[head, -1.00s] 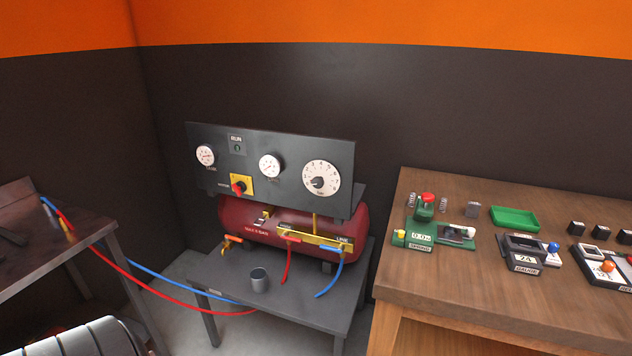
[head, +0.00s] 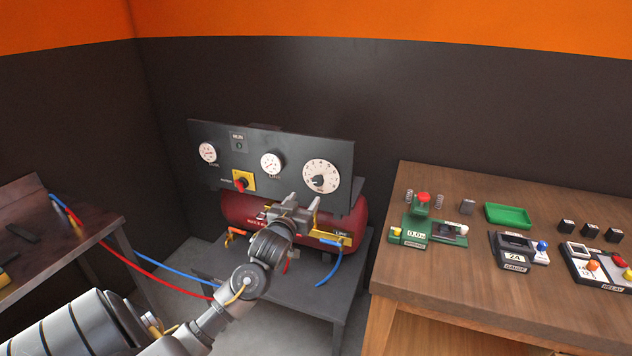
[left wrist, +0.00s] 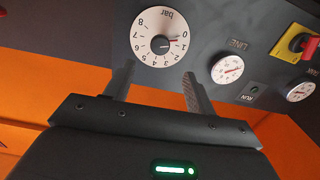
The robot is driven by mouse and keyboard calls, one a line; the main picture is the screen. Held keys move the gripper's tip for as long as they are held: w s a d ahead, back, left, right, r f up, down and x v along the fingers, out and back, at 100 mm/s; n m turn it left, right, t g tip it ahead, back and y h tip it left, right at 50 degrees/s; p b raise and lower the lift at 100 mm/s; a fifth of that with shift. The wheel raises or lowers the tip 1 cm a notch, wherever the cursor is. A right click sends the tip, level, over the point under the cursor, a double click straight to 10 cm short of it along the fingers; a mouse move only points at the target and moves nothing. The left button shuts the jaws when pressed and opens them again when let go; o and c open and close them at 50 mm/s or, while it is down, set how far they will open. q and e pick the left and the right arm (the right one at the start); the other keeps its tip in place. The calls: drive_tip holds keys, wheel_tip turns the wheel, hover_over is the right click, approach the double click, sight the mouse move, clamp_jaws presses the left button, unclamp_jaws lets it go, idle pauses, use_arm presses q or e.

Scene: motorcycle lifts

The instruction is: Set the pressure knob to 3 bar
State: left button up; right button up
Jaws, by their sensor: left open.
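The pressure knob (head: 319,180) is a dark knob at the centre of a large white dial (head: 322,167) on the right of the black panel. In the left wrist view the picture is turned over; the knob (left wrist: 160,45) sits on the dial marked 0 to 8 bar, and its pointer appears to lie near 0 to 1. My left gripper (head: 296,207) is below and in front of the dial. Its two fingers (left wrist: 158,84) are spread with nothing between them, apart from the knob. My right gripper is not in view.
The panel also carries two small gauges (head: 272,163) and a red switch on a yellow plate (head: 242,182). A red tank (head: 236,209) and valves sit below, partly behind my arm. Red and blue hoses run left. A wooden bench (head: 470,290) with devices stands right.

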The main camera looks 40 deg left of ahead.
sight(317, 181)
use_arm(q)
drive_tip(key=p+x, duration=0.2)
drive_tip(key=x, duration=0.9)
drive_tip(key=shift+s, duration=0.1)
drive_tip(key=shift+c, duration=0.3)
drive_tip(key=c, duration=0.9)
